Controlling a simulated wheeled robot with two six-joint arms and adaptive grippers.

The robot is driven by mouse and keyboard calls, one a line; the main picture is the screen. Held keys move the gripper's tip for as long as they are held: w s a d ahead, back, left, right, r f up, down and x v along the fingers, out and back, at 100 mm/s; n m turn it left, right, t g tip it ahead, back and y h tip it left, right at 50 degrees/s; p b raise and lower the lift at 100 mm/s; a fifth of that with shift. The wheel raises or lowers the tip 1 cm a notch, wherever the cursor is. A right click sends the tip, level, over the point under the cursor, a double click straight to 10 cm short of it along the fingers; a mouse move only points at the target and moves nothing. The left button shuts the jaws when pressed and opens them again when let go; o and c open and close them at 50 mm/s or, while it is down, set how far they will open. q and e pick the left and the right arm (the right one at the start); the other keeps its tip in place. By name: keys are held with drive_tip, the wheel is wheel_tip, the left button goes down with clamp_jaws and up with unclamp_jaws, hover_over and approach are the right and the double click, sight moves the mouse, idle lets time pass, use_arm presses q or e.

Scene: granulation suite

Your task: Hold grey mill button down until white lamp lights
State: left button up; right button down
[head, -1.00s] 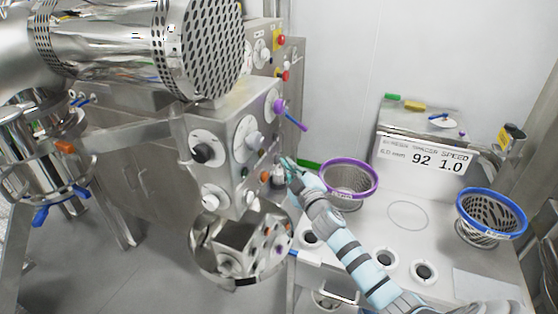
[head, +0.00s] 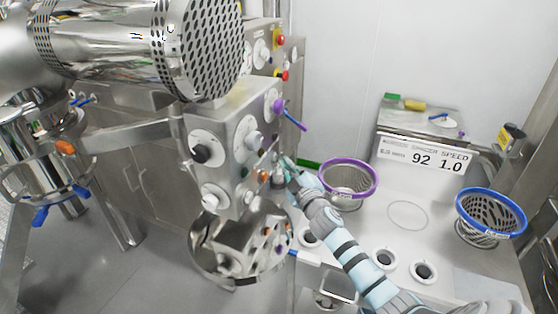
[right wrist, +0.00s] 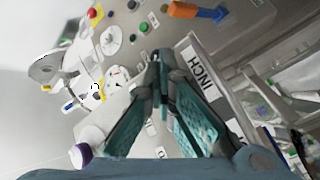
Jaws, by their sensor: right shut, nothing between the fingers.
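My right gripper (head: 281,164) is shut and empty, with its tips at the right face of the steel control box (head: 222,125). In the right wrist view the closed fingertips (right wrist: 158,55) point at the button panel (right wrist: 125,58), beside a label reading "INCH" (right wrist: 197,75). Several small buttons show there, among them a green one (right wrist: 97,14) and a pale one (right wrist: 153,20). The fingers cover the spot in front of them, so I cannot tell whether they touch the grey mill button. I cannot make out a lit white lamp. My left gripper is out of view.
A purple lever (head: 291,116) juts from the box above my right gripper. A purple-rimmed basket (head: 349,178) stands close to its right, and a blue-rimmed basket (head: 491,213) farther right. A perforated steel drum (head: 200,50) hangs above the box.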

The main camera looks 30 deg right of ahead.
idle(0.4)
drive_tip(key=shift+s+d, duration=0.5)
drive_tip(key=shift+s, duration=0.25)
drive_tip(key=s+d+b, duration=0.1)
drive_tip(key=s+b, duration=0.1)
drive_tip(key=s+d+b, duration=0.1)
drive_tip(key=s+d, duration=0.1)
drive_tip(key=shift+b, duration=0.35)
drive_tip(key=shift+a, duration=0.1)
